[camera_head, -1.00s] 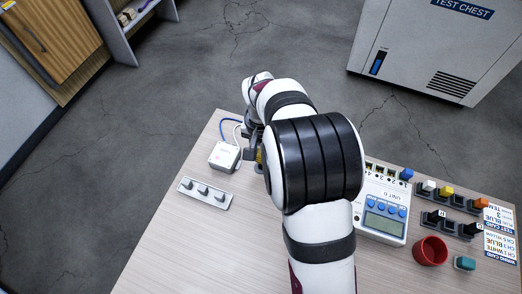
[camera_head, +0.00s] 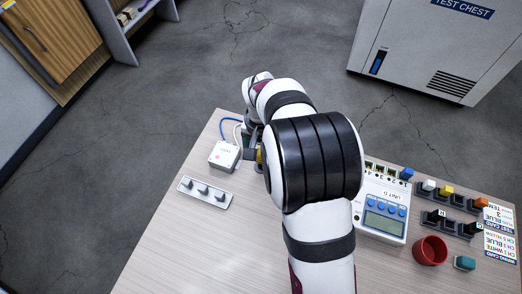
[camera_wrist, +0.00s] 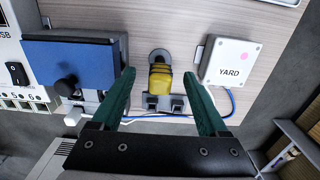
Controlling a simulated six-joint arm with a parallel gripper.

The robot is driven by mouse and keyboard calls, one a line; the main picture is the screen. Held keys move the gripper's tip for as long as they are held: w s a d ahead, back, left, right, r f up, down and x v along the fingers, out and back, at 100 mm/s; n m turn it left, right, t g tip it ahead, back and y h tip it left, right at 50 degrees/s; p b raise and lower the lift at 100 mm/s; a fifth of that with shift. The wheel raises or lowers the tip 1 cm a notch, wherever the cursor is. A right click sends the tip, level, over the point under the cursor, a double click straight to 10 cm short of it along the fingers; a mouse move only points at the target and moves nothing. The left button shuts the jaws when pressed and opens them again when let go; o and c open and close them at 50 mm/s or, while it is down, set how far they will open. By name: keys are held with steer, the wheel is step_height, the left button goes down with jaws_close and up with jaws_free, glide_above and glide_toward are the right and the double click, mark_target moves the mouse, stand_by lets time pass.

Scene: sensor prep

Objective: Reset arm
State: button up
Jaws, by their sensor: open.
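My gripper (camera_wrist: 157,72) is open in the wrist view, its two green fingers spread apart with nothing held between them. A yellow block-like piece (camera_wrist: 160,79) sits in a dark holder on the table and shows in the gap between the fingers; the picture does not show how far it is from them. In the head view my arm crosses the table from the bottom and hides most of my gripper. Only a dark part of the gripper shows beside the white sensor box (camera_head: 224,155), which reads YARD in the wrist view (camera_wrist: 228,62).
A strip with several knobs (camera_head: 204,192) lies left of my arm. Right of it are the white UNIT D meter (camera_head: 381,221), connector racks (camera_head: 452,198), a red cup (camera_head: 430,250) and a teal block (camera_head: 464,263). A blue panel (camera_wrist: 70,62) stands left of my gripper.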

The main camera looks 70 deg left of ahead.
steer(key=shift+r, duration=3.5)
steer(key=w+d+r+m, duration=0.3)
steer(key=w+d+r, duration=0.1)
steer(key=d, duration=0.5)
steer(key=w+d+r+m, duration=0.2)
steer(key=w+d+r, duration=0.15)
steer(key=d, duration=0.45)
steer(key=w+d+r+m, duration=0.3)
steer(key=w+d, duration=0.1)
steer(key=d, duration=0.5)
steer(key=s+d+m+y, duration=0.1)
steer(key=s+d+m, duration=0.2)
steer(key=s+d, duration=0.2)
steer(key=s+d+f+m, duration=0.1)
steer(key=s+d+m, duration=0.2)
steer(key=d, duration=0.7)
steer(key=shift+s+d+m+y, duration=0.3)
steer(key=shift+s+y, duration=0.1)
steer(key=shift+s, duration=0.7)
